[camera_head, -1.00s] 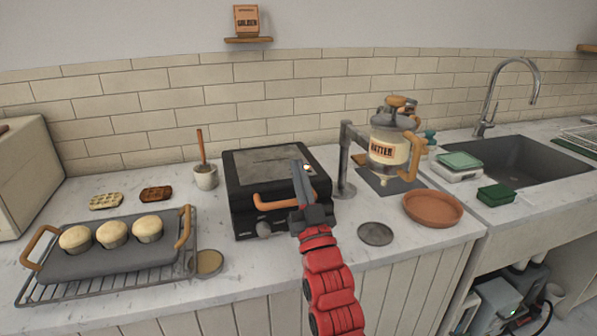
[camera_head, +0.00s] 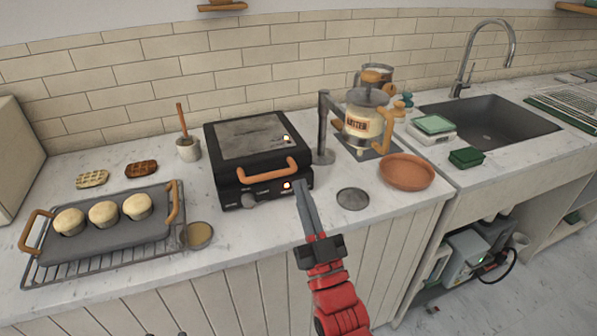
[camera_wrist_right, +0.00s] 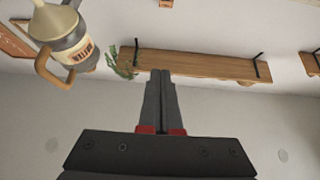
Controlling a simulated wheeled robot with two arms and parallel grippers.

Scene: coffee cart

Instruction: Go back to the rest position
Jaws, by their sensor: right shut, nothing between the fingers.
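My right gripper (camera_head: 303,190) is shut and empty in the head view, in front of the black waffle maker (camera_head: 255,150) near its right front corner. The waffle maker's lid is down, its orange handle (camera_head: 267,171) faces front, and small lights glow on it. In the right wrist view my right gripper (camera_wrist_right: 161,75) points up with its fingers together and nothing between them.
A batter dispenser (camera_head: 364,122) stands on a stand right of the waffle maker, with a terracotta plate (camera_head: 407,171) and a grey disc (camera_head: 352,199) near it. A tray (camera_head: 100,235) with three muffins lies left. The sink (camera_head: 490,120) is at right.

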